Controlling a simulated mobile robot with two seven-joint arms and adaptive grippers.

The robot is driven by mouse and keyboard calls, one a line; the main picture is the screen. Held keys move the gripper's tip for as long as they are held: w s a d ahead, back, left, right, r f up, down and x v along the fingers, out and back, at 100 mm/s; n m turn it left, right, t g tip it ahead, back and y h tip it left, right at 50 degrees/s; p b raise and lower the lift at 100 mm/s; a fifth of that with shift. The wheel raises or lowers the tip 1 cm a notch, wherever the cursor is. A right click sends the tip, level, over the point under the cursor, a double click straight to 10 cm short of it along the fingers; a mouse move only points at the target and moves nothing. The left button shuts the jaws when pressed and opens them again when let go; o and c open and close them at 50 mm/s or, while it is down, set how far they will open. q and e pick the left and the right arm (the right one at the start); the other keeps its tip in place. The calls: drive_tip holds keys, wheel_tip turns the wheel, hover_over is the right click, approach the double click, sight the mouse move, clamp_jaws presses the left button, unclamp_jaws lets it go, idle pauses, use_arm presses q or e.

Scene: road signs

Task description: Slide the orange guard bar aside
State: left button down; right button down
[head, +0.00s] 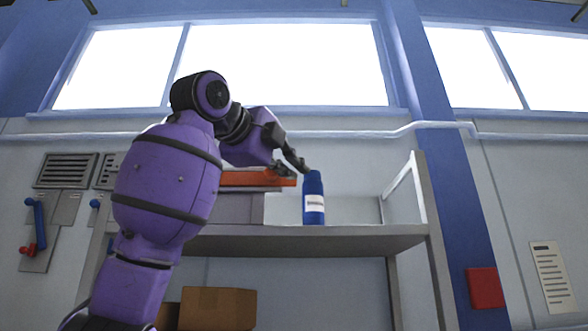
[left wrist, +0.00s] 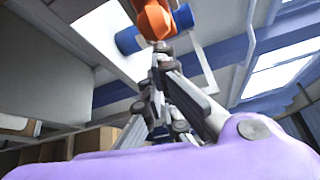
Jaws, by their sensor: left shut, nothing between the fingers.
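The orange guard bar (head: 258,180) lies level above the shelf, left of a blue bottle with a white label (head: 313,203). My left gripper (head: 293,166) is over the bar's right end, close to the bottle's top. It is shut and empty; I cannot tell whether it touches the bar. In the left wrist view the shut fingers (left wrist: 160,52) point at a rounded orange piece (left wrist: 153,18), with a blue cylinder (left wrist: 128,41) behind it. My arm hides the bar's left part. My right gripper is not in view.
The grey shelf (head: 340,236) has free room right of the bottle, up to its side frame (head: 430,235). Cardboard boxes (head: 218,308) sit below. Wall panels with a blue lever (head: 38,222) and a red handle (head: 27,250) are at left.

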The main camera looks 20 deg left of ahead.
sight(267, 170)
use_arm(q)
drive_tip(key=a, duration=0.2)
drive_tip(key=s+a, duration=0.1)
drive_tip(key=a, duration=0.1)
drive_tip(key=shift+a, duration=0.1)
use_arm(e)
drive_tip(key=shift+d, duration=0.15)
